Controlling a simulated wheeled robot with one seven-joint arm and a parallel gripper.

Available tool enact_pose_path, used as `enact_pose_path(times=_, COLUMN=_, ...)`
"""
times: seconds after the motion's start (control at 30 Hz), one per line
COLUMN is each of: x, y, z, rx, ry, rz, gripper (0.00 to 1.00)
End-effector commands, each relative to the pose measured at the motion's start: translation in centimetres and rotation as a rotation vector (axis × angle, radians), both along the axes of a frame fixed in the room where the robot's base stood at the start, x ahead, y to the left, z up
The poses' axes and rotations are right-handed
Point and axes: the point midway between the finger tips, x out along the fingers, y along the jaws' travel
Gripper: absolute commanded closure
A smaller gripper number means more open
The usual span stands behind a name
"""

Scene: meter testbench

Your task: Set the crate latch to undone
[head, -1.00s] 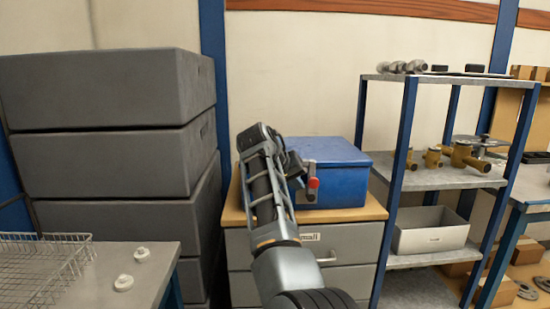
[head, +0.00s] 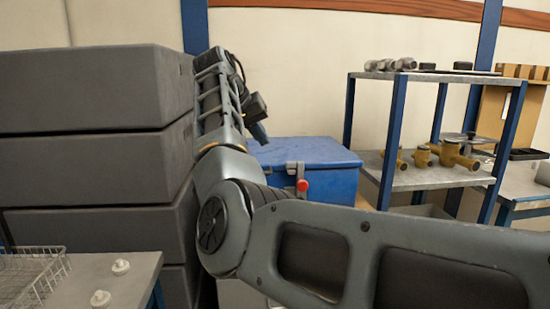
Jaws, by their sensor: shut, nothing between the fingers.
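The blue crate (head: 325,155), lid down, sits on top of the drawer cabinet behind my arm. Its latch (head: 294,170) is a small grey fitting with a red knob (head: 302,185) on the front face, near the left end. The knob hangs low; whether the latch is fastened is too small to tell. My gripper (head: 262,134) is shut and empty. It is above and left of the latch, near the crate's left back corner in the picture, and appears apart from the latch. My forearm hides the crate's lower front and most of the cabinet.
Large grey stacked boxes (head: 90,90) stand close on the left of my arm. A metal shelf (head: 425,178) with brass fittings stands to the right. A wire basket (head: 30,275) and white knobs sit on a table at lower left.

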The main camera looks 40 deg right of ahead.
Motion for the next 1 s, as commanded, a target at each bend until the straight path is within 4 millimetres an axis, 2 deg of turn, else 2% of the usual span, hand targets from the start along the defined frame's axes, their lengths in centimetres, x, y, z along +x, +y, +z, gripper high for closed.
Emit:
enact_pose_path(times=0.17, x=0.0, y=-0.9, z=-1.3, rx=0.001, ry=0.002, rz=-0.001, gripper=1.0)
enact_pose_path(times=0.6, x=0.4, y=-5.1, z=-6.8, rx=0.001, ry=0.001, rz=-0.001, gripper=1.0)
enact_pose_path(times=0.8, x=0.5, y=-5.9, z=-7.9, rx=0.001, ry=0.001, rz=0.0, gripper=1.0)
enact_pose_path(times=1.0, x=0.5, y=-6.0, z=-8.0, rx=0.0, ry=0.0, rz=0.0, gripper=1.0)
